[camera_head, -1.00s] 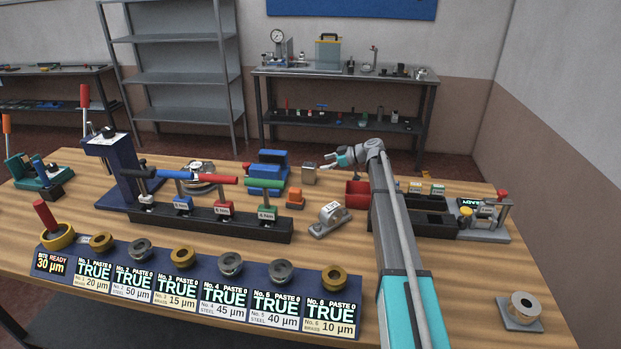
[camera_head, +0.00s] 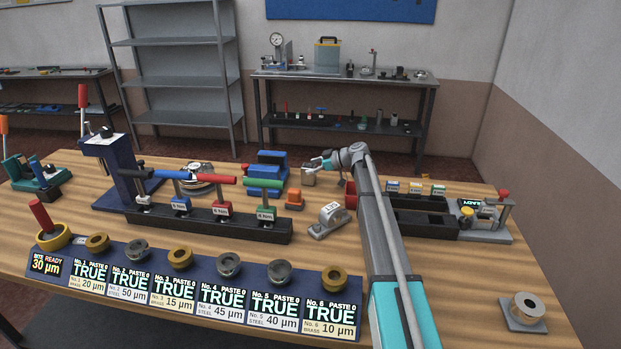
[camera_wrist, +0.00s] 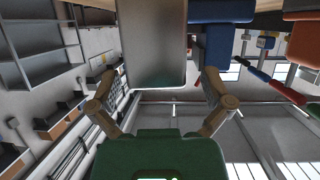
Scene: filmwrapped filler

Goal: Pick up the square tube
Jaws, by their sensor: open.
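A tan-grey square-sided piece (camera_head: 308,178), which looks like the square tube, stands on the wooden table right of the blue block. In the wrist view a square-sided metallic piece (camera_wrist: 152,42) fills the top middle, and its open ends cannot be made out. My gripper (camera_head: 314,164) is at the piece's upper part in the head view and partly covers it. In the wrist view my gripper (camera_wrist: 160,78) is open, with one finger on each side of the piece. Contact cannot be told.
A blue block (camera_head: 268,166) and an orange block (camera_head: 294,198) stand to the left. A silver labelled block (camera_head: 329,220) is in front.

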